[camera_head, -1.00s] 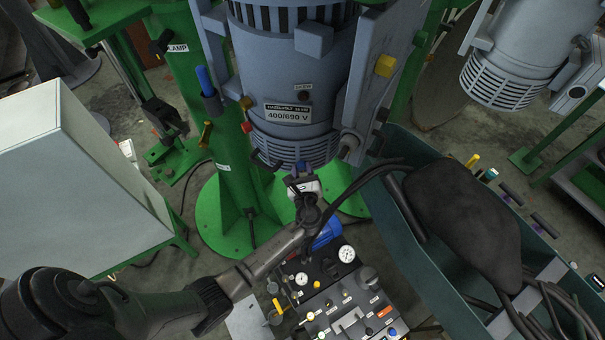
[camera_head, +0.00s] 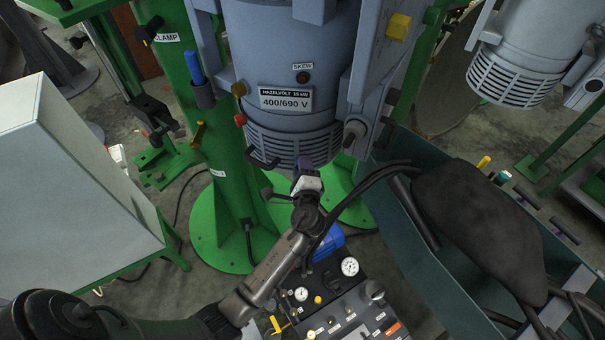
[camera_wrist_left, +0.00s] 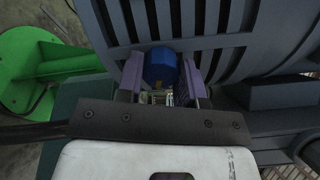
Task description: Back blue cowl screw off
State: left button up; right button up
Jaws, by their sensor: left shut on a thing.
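The blue cowl screw (camera_wrist_left: 160,68) shows in the left wrist view as a blue head in front of the slotted cowl (camera_wrist_left: 175,20). My left gripper (camera_head: 303,166) is at the lower rim of the grey motor's cowl (camera_head: 293,145) in the head view. Its two purple fingers are shut on the blue screw, one on each side. The screw's shank and seat are hidden from me, so I cannot tell how far it is threaded in. In the head view the gripper hides the screw. My right gripper is not in view.
A green stand (camera_head: 225,225) is left of the motor. A control panel with gauges (camera_head: 330,300) lies below my left arm. A teal bin (camera_head: 395,235) with a dark bag (camera_head: 475,235) and cables is at the right. A pale cabinet (camera_head: 70,190) is at the left.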

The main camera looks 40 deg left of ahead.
pick_arm(q)
jog(key=shift+r+n+b, duration=0.2)
jog(key=shift+n+b, duration=2.6)
jog(key=shift+n, duration=0.6)
jog(key=o, duration=0.9)
jog(key=shift+f, duration=0.1)
